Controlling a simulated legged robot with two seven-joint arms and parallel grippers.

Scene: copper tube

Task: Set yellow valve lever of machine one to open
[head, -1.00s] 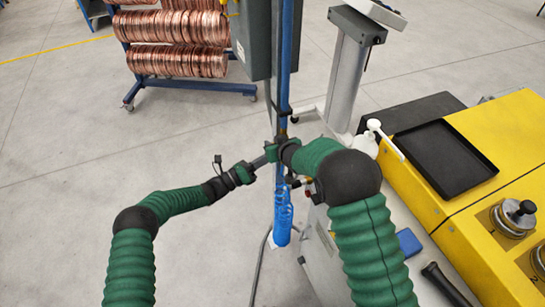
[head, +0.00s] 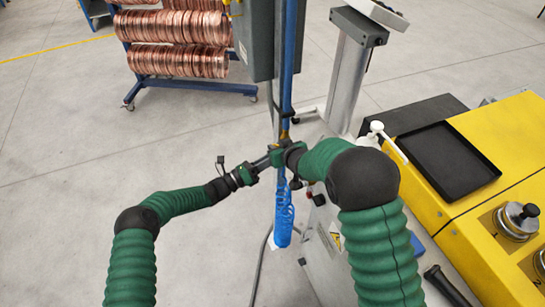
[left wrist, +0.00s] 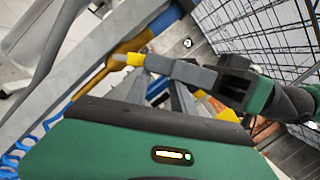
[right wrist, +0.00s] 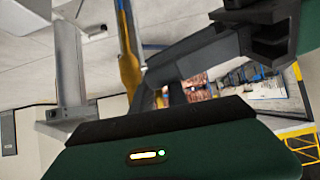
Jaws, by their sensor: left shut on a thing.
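The yellow valve lever (left wrist: 127,60) shows as a small bright yellow piece at the end of my grippers' fingers in the left wrist view. It sits by a brass-coloured fitting (right wrist: 128,72) on the blue pole. My left gripper (head: 268,159) reaches in from the left and is shut at the valve; its fingers mostly hide what is between them. My right gripper (head: 281,150) is right beside it at the pole, its fingers crossing close to the left ones. Whether the right jaws are open or shut does not show clearly.
The blue pole (head: 287,85) carries a grey box (head: 253,38), with a coiled blue hose (head: 283,222) hanging below. A yellow machine (head: 510,130) with a black tray (head: 446,160) stands at right. A copper coil rack (head: 185,45) is behind. The floor at left is clear.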

